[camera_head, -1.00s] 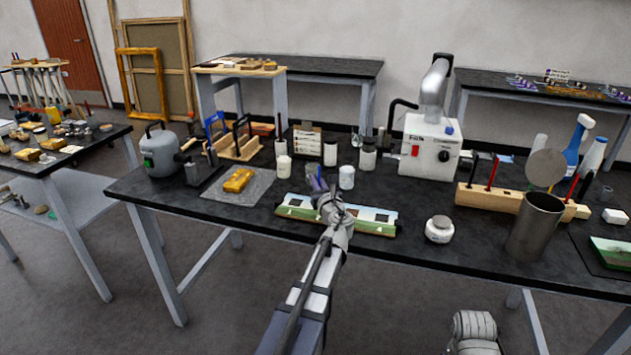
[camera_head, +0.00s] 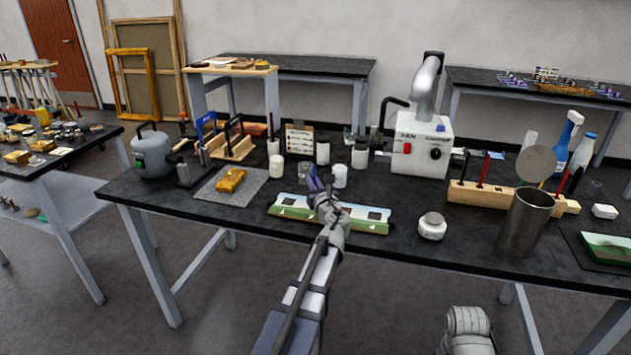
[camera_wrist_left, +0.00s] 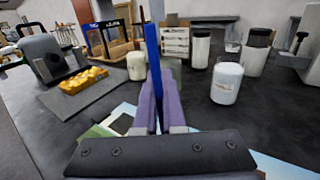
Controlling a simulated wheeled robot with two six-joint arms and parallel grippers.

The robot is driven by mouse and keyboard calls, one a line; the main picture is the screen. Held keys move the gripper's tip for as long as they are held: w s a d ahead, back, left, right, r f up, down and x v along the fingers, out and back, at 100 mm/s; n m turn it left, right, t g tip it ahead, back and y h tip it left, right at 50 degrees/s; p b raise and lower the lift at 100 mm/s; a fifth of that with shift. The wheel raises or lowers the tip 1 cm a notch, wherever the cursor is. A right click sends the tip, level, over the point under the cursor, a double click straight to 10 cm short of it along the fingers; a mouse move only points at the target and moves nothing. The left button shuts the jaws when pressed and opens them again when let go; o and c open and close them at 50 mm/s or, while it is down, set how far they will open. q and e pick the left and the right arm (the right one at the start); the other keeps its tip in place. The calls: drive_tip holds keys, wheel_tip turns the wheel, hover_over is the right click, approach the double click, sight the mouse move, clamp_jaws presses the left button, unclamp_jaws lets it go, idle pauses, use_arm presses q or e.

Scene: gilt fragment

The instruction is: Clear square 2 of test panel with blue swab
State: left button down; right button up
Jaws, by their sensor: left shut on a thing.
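The test panel (camera_head: 360,224) is a long painted strip lying on the black bench, with a dark square (camera_head: 288,201) near its left end and another (camera_head: 374,215) near its right end. My left gripper (camera_head: 315,184) is over the panel's middle and hides that part. In the left wrist view its purple fingers (camera_wrist_left: 158,100) are shut on the blue swab (camera_wrist_left: 152,52), a thin blue stick pointing up and away. The swab's tip and any contact with the panel cannot be made out. A corner of the panel (camera_wrist_left: 272,168) shows below the fingers.
White jars (camera_head: 340,176) stand close behind the panel. A gilt fragment (camera_head: 230,181) lies on a grey mat at left. A white extractor unit (camera_head: 422,148) is at the back.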

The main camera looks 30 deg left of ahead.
use_arm(q)
drive_tip(key=shift+s+a, duration=0.15)
drive_tip(key=shift+a, duration=0.45)
drive_tip(key=shift+d, duration=0.2)
drive_tip(key=shift+w+d, duration=0.15)
drive_tip(key=shift+d, duration=0.4)
drive_tip(key=shift+w+d, duration=0.15)
drive_tip(key=shift+d, duration=0.4)
drive_tip(key=shift+s+a, duration=0.15)
drive_tip(key=shift+a, duration=0.5)
drive_tip(key=shift+s+a, duration=0.15)
drive_tip(key=shift+a, duration=0.45)
drive_tip(key=shift+d, duration=0.1)
drive_tip(key=shift+w+d, duration=0.15)
drive_tip(key=shift+d, duration=0.45)
drive_tip(key=shift+w+d, duration=0.15)
drive_tip(key=shift+d, duration=0.45)
drive_tip(key=shift+a, duration=0.15)
